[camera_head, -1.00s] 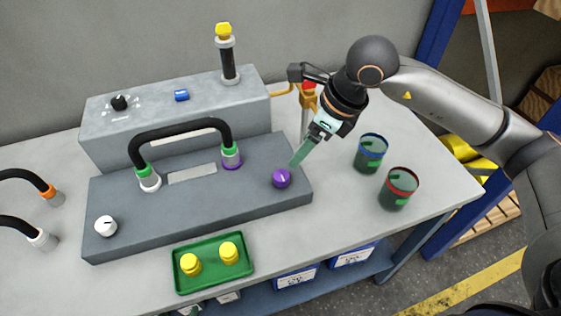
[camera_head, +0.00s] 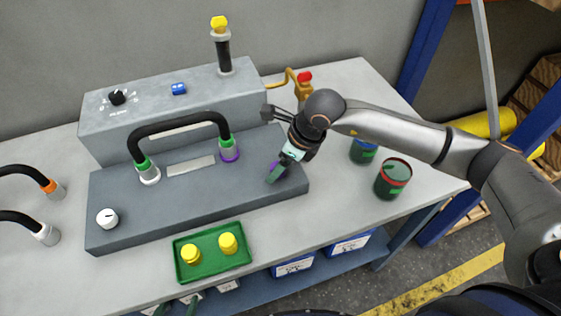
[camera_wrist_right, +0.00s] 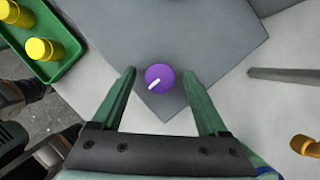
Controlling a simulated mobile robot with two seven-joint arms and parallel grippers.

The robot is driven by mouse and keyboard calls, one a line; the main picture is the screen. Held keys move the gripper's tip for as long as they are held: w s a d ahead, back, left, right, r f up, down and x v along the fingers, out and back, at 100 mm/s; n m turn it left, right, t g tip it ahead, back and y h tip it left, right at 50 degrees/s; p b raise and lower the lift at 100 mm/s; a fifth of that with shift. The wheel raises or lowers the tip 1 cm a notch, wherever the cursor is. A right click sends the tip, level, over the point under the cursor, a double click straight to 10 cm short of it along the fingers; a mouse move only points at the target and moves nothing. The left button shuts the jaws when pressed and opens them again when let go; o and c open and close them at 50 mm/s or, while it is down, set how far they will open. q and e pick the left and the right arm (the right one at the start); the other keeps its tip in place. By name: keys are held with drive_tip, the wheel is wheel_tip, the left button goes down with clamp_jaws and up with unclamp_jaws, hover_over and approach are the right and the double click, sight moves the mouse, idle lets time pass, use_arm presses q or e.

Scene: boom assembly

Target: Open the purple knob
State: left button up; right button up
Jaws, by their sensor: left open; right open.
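The purple knob (camera_wrist_right: 158,78) is round with a white pointer mark and sits near a corner of the grey panel (camera_head: 130,230). In the head view only a bit of the knob (camera_head: 272,166) shows behind the fingers of my right gripper (camera_head: 276,173). In the right wrist view my right gripper (camera_wrist_right: 160,76) is open, with one green finger on each side of the knob and a gap on both sides. Its exact height over the knob is hard to tell. My left gripper (camera_head: 178,307) is open at the bottom edge of the head view, with only its fingertips showing.
A black hose (camera_head: 180,124) arches over the panel. A white knob (camera_head: 107,218) sits at its left. A green tray (camera_head: 215,275) with yellow caps lies in front. Red-rimmed (camera_head: 393,178) and blue-rimmed (camera_head: 363,150) cups stand right of the panel. A red-topped valve (camera_head: 304,82) stands behind.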

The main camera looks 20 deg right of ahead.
clamp_jaws()
idle(0.4)
drive_tip(key=n+b, duration=0.1)
drive_tip(key=b, duration=0.1)
drive_tip(key=n+g+b, duration=0.1)
drive_tip(key=n, duration=0.1)
drive_tip(key=shift+w+f+y+b, duration=0.15)
drive_tip(key=shift+f+y+b, duration=0.05)
drive_tip(key=shift+y+b, duration=0.15)
drive_tip(key=n+g+b, duration=0.1)
drive_tip(key=n+b, duration=0.2)
drive_tip(key=shift+w+r+y, duration=0.1)
drive_tip(key=shift+y, duration=0.15)
drive_tip(key=shift+r+n+g+b, duration=0.1)
drive_tip(key=shift+n+g+b, duration=0.35)
drive_tip(key=shift+n, duration=0.45)
drive_tip(key=shift+d, duration=0.1)
unclamp_jaws()
